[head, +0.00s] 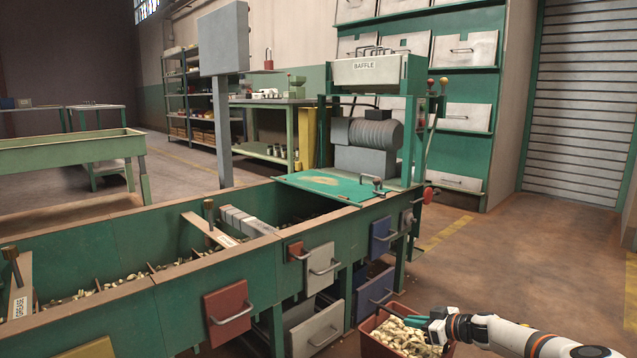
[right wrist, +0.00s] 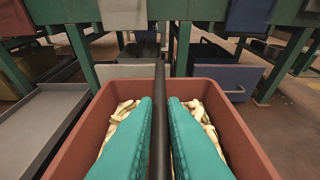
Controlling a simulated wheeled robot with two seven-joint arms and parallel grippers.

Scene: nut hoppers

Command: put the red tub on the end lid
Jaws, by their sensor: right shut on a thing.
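The red tub (head: 371,345), full of pale brass-coloured nuts, is at the bottom of the head view, in front of the hopper row and low beside its drawers. My right gripper (head: 408,322) reaches in from the right, shut on the tub's dark bar handle. In the right wrist view its teal fingers close on the bar (right wrist: 160,110) across the middle of the tub (right wrist: 252,150). The end lid (head: 345,189) is a flat green plate with a small handle at the hopper's far end. Nothing stands on its front part. My left gripper is out of view.
A motor unit under a BAFFLE box (head: 364,70) stands behind the lid. The long green hopper (head: 120,300) holds loose nuts, with red, grey and blue drawer fronts (head: 383,235) on its side. A grey tray (right wrist: 40,125) lies left of the tub. Open floor (head: 500,260) is at right.

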